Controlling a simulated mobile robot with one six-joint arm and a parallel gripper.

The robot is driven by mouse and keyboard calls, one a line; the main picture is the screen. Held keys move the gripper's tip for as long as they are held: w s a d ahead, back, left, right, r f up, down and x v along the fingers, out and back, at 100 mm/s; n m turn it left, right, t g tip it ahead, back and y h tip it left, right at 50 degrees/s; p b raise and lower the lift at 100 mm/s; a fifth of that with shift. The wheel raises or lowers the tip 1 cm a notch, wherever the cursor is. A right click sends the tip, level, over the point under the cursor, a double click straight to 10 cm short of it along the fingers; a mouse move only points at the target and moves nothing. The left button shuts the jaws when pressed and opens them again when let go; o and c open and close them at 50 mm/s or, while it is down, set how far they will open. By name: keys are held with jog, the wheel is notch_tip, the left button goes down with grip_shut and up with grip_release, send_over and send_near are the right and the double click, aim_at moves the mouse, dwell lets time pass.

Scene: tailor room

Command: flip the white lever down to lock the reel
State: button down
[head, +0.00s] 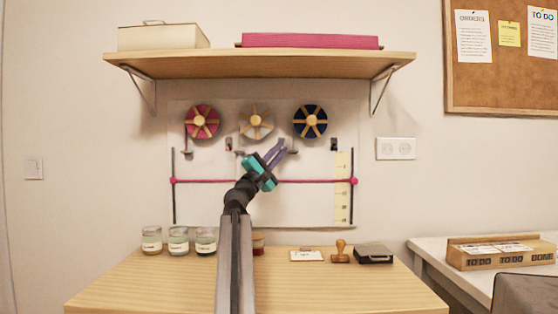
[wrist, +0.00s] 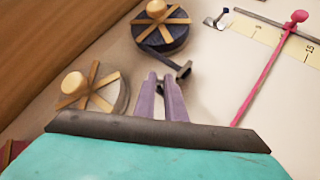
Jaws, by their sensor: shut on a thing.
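My gripper (head: 277,152) reaches up to the wall panel, just below and between the white reel (head: 256,122) and the navy reel (head: 310,121). In the wrist view its purple fingers (wrist: 163,95) are close together with a narrow gap. They are shut on what seems to be the white lever, which the fingers mostly hide; its angle cannot be told. The white reel (wrist: 103,93) is at the left in the wrist view, and the navy reel (wrist: 162,30) is above the fingertips, its grey strip ending in a dark clip (wrist: 184,69) close by.
A pink reel (head: 201,122) hangs at the left. A blue-tipped lever (wrist: 216,18) sits right of the navy reel. A pink bar (head: 310,180) crosses the panel below. A shelf (head: 260,66) is above; jars (head: 178,240) and a stamp (head: 340,252) stand on the table.

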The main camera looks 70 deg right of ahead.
jog(key=shift+d+f+m+g+b, duration=0.2)
jog(key=shift+m+g+b, duration=0.6)
jog(key=shift+b, duration=1.2)
jog(key=c, duration=1.9)
grip_release()
jog(key=shift+f, duration=0.15)
